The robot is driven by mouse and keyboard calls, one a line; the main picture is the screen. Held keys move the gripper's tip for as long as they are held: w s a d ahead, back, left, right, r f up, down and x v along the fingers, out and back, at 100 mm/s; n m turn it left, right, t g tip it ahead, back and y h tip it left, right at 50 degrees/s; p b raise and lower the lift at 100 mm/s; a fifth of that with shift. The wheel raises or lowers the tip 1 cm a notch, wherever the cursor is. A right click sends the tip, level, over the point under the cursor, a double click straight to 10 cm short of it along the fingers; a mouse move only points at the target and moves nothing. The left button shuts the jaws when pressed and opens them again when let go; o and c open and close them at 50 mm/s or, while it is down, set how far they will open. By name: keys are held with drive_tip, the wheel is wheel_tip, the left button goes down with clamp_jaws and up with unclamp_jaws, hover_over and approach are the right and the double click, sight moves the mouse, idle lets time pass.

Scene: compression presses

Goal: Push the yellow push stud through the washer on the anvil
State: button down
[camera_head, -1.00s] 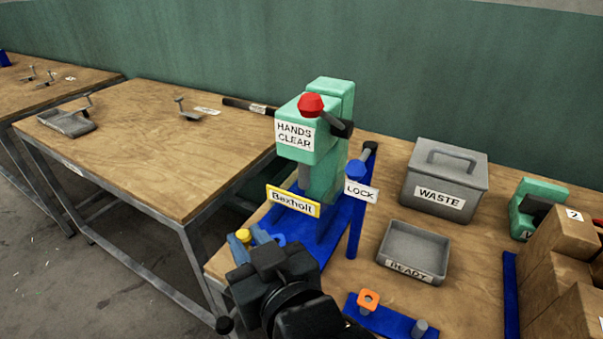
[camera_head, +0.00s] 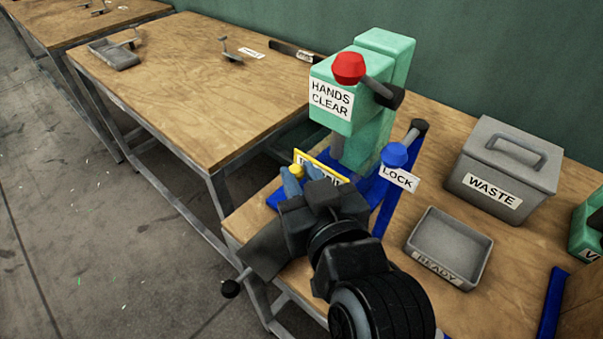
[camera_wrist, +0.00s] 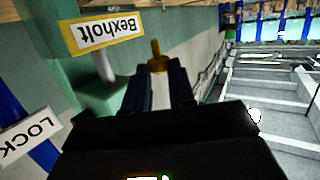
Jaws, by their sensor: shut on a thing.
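The yellow push stud (camera_head: 296,170) stands up between the blue-grey fingertips of my gripper (camera_head: 302,179), which is shut on it. In the wrist view the stud (camera_wrist: 156,49) points away from my fingers (camera_wrist: 158,74). The gripper is in front of the green press (camera_head: 372,95), below its head, and covers part of the yellow-framed sign (camera_head: 331,166). In the wrist view this sign reads Bexholt (camera_wrist: 104,32). The washer and the anvil top are hidden in the head view; I cannot make out the washer in the wrist view.
The blue-knobbed LOCK lever (camera_head: 394,155) stands just right of my gripper. A grey READY tray (camera_head: 478,243) and a lidded WASTE box (camera_head: 468,168) are further right. Another bench (camera_head: 200,120) is at the left.

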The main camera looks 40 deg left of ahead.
drive_tip(key=shift+f+b, duration=2)
drive_tip(key=shift+f, duration=0.85)
drive_tip(key=shift+f+b, duration=1)
drive_tip(key=shift+f, duration=0.6)
drive_tip(key=c, duration=0.9)
unclamp_jaws()
drive_tip(key=shift+o, duration=0.2)
drive_tip(key=v, duration=0.7)
drive_tip(key=shift+s+d+b, duration=0.25)
drive_tip(key=shift+d+b, duration=0.05)
drive_tip(key=shift+b, duration=0.1)
drive_tip(key=shift+r, duration=0.1)
